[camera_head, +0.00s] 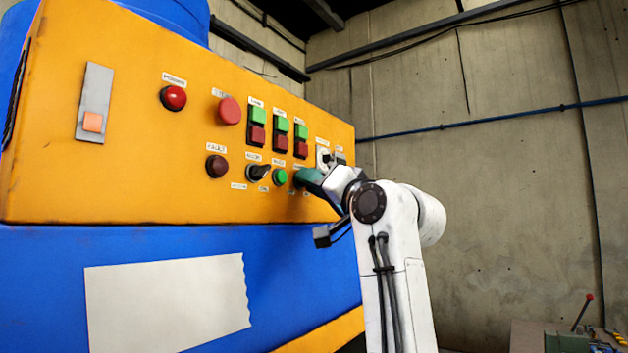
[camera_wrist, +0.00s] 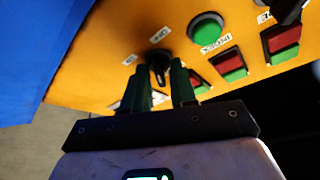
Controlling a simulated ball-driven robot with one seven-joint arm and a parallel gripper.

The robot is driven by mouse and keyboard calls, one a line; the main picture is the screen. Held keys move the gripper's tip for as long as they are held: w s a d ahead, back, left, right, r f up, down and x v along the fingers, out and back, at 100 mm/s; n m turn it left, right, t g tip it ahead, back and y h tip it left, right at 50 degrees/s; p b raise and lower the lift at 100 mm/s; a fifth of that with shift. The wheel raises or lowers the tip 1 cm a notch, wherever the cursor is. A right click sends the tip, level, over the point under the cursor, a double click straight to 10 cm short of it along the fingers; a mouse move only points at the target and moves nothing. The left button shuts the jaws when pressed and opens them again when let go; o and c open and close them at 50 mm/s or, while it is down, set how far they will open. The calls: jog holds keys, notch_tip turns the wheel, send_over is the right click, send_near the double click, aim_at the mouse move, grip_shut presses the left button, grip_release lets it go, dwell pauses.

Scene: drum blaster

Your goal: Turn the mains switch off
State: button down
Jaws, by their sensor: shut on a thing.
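The mains switch appears to be a black rotary knob (camera_wrist: 157,66) on the orange control panel (camera_head: 130,140). In the wrist view it has a small label reading ON on one side. My gripper (camera_head: 305,178) reaches the lower right part of the panel from the right, and its fingers hide the knob in the head view. In the wrist view my gripper (camera_wrist: 160,80) has its two dark green fingers on either side of the knob, shut on it. The knob's exact pointing direction is hard to tell.
A green button (camera_wrist: 206,27) sits close beside the knob, with red and green button pairs (camera_wrist: 280,40) farther right. Another black selector (camera_head: 259,172) and red buttons (camera_head: 229,110) are on the panel. Below is the blue machine body (camera_head: 300,280). Open room lies right.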

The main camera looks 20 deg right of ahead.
jog(key=shift+r+m+h, duration=0.1)
jog(key=shift+m+h, duration=0.4)
jog(key=shift+m, duration=0.4)
jog(key=c, duration=1.2)
grip_release()
jog(key=b+v, duration=0.4)
jog(key=v, duration=0.6)
jog(key=shift+s+d, duration=0.15)
jog(key=shift+s, duration=0.2)
jog(key=shift+f+m, duration=0.25)
jog(key=shift+m, duration=0.05)
